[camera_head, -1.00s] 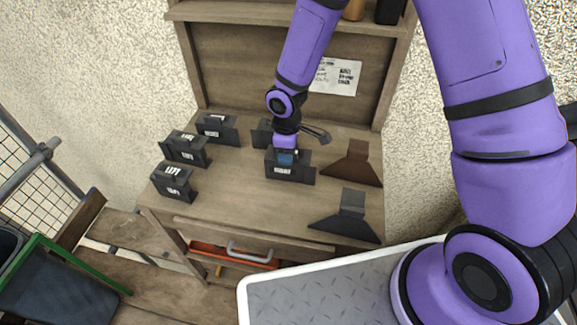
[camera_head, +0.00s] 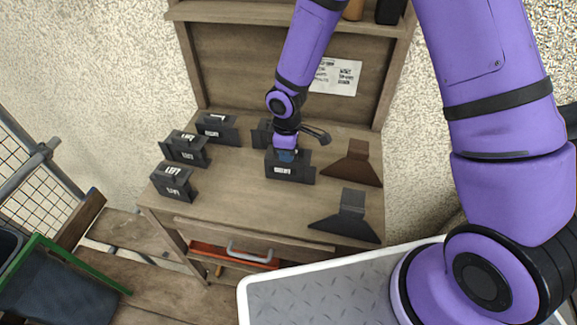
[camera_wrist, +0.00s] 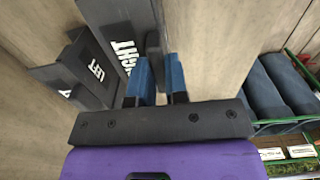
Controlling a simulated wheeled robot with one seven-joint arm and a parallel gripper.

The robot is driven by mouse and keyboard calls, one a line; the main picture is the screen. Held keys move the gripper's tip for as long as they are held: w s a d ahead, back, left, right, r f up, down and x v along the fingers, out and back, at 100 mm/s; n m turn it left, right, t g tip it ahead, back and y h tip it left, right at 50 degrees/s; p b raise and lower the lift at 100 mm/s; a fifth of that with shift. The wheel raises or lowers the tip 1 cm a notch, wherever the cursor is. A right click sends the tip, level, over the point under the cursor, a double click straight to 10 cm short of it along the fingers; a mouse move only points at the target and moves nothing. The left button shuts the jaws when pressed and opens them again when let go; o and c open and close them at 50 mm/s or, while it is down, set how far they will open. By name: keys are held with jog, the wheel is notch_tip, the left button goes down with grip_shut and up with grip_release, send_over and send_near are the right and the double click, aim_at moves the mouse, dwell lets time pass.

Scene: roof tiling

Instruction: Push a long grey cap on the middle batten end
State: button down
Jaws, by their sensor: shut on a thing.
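My gripper (camera_head: 287,156) is at the middle of the workbench, pointing down at a dark grey block-shaped piece (camera_head: 290,173) with a white label. The gripper is shut on this piece, which appears to rest on the bench top. In the wrist view, the blue fingers (camera_wrist: 160,80) straddle a narrow dark grey part (camera_wrist: 153,45), beside dark panels lettered "RIGHT" (camera_wrist: 124,52) and "LEFT" (camera_wrist: 92,70). I cannot tell whether the held piece is a long cap. No batten end can be made out.
Several dark labelled blocks stand at the bench's left, including one lettered "LEFT" (camera_head: 172,183). A brown flared piece (camera_head: 352,168) and a dark grey flared piece (camera_head: 346,220) lie at the right. The bench (camera_head: 235,200) has clear wood at its front middle. A green-edged bin (camera_head: 65,285) stands lower left.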

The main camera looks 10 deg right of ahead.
jog(key=shift+r, duration=2.45)
